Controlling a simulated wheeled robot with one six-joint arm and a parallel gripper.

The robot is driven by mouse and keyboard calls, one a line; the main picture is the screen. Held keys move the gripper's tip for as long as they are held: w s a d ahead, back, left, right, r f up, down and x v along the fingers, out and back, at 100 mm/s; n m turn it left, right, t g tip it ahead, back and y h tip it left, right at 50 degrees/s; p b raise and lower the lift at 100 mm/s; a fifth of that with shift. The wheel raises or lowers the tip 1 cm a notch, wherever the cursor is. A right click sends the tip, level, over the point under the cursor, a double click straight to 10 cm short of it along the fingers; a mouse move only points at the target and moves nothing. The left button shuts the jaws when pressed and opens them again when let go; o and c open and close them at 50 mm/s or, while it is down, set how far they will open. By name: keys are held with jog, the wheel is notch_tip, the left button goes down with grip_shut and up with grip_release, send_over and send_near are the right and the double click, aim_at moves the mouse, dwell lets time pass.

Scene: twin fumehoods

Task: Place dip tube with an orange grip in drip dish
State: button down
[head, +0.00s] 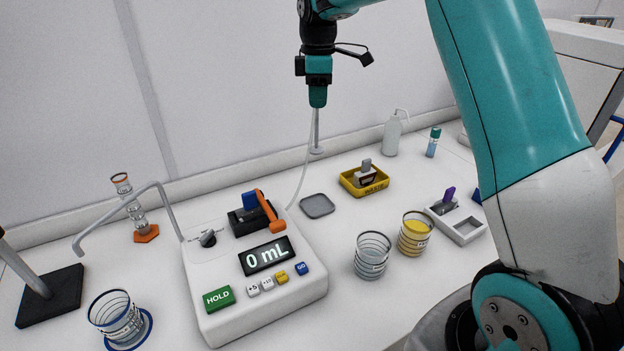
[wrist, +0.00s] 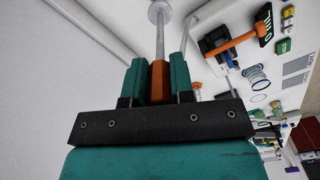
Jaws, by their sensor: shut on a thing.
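My gripper (head: 318,98) is high above the back of the bench, pointing down. In the wrist view its two teal fingers (wrist: 158,84) are shut on the orange grip of the dip tube (wrist: 158,76). The dip tube's pale stem (head: 316,132) hangs below the fingers, roughly upright, with a round disc at its lower end. In the head view the fingers hide the orange grip. A thin white hose runs from near the grip down to the bench. The drip dish, a small grey square tray (head: 317,206), lies empty on the bench, below and apart from the tube.
A white dispenser (head: 262,300) reading 0 mL stands left of the dish, with an orange lever (head: 270,213). A yellow waste tray (head: 352,188) is right of the dish. Beakers (head: 372,258) stand in front. A wash bottle (head: 392,136) stands at the back.

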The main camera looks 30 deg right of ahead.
notch_tip(320, 180, down, 18)
jog(key=p, duration=0.4)
jog(key=shift+s+d, duration=0.1)
